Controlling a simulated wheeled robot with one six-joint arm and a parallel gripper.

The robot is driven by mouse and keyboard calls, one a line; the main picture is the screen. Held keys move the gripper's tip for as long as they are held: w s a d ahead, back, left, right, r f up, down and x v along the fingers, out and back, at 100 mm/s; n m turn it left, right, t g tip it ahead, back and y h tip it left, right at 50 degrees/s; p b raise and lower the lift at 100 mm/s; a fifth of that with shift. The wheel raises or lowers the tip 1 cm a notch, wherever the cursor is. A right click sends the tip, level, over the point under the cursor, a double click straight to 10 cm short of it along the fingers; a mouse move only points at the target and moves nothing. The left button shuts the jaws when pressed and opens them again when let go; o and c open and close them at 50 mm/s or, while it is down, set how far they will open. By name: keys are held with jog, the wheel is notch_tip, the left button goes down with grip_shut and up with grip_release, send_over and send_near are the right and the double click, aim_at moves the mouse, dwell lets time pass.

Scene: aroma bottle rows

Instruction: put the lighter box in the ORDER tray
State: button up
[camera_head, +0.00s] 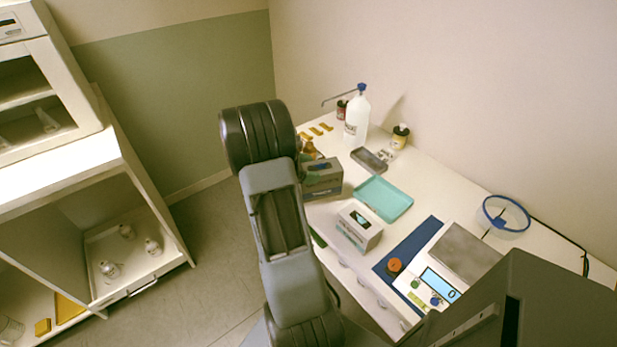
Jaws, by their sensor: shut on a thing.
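A white box (358,228) with a dark opening on its top stands on the table, in front of the teal tray. A dark grey box (322,180) stands farther back, beside my arm, which covers its left edge. The pictures do not show which box weighs less. The teal tray (383,199) is empty, and I can read no ORDER label on it. A scale (466,252) with a bare grey plate shows 0 on its blue display. My arm rises through the middle of the view; my gripper is hidden or outside the frame.
A white pump bottle (356,120), a small grey tray (369,160) and a dark-capped bottle (400,136) stand at the back. A blue-rimmed clear bowl (503,216) is at the right. A shelf unit (150,215) with glassware stands left, across open floor.

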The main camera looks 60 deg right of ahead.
jog(key=shift+w+d+f, duration=0.1)
jog(key=shift+d+f, duration=0.05)
jog(key=shift+f, duration=1.55)
jog(key=shift+f, duration=0.15)
jog(key=o, duration=1.6)
jog(key=shift+o, duration=0.2)
